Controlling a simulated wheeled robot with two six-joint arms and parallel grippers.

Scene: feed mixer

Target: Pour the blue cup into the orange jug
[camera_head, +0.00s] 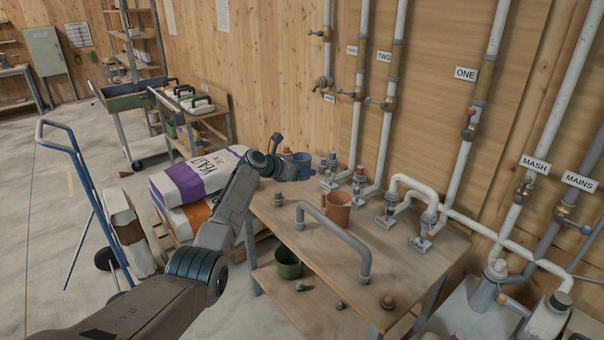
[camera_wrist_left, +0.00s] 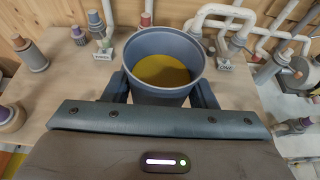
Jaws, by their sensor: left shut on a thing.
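The blue cup (camera_head: 302,166) is held above the far left part of the bench, and it looks roughly upright. In the left wrist view the blue cup (camera_wrist_left: 160,95) shows a yellow-brown content inside. My left gripper (camera_head: 285,167) is shut on the cup, with a finger on each side of it in the wrist view (camera_wrist_left: 158,88). The orange jug (camera_head: 336,212) stands upright on the bench, to the right of and nearer than the cup, apart from it. I cannot make out the jug in the wrist view. My right gripper is out of view.
The wooden bench (camera_head: 300,240) carries a grey bent pipe (camera_head: 335,232) in front of the jug. Several small bottles stand behind. A green bucket (camera_head: 288,263) sits below; sacks (camera_head: 190,180) lie left.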

